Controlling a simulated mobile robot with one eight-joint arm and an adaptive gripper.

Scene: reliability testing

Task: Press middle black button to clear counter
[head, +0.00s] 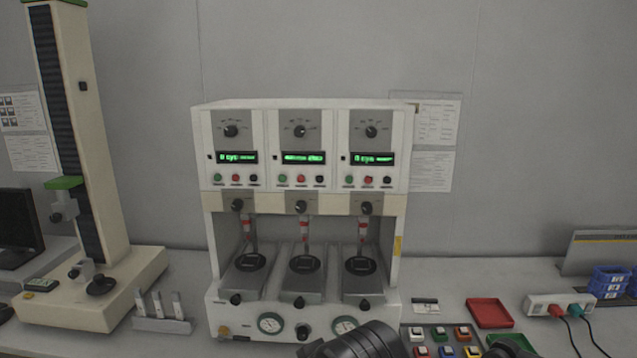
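A white test machine (300,197) with three side-by-side stations stands on the bench in the head view. The middle panel has a green lit display (303,158), its text too blurred to read. Below it is a row of a green button, a red button and the middle black button (320,180) at the right. The left display (237,157) and the right display (373,159) each seem to start with a 0. Dark parts of my arm show at the bottom edge, below and apart from the buttons. I cannot make out my gripper's fingers.
A tall column tester (85,200) stands at the left, with a small rack (162,318) beside it. Several coloured switches (441,335), a red tray (489,313), a power strip (560,305) and blue bins (609,281) are at the right. The space before the panels looks clear.

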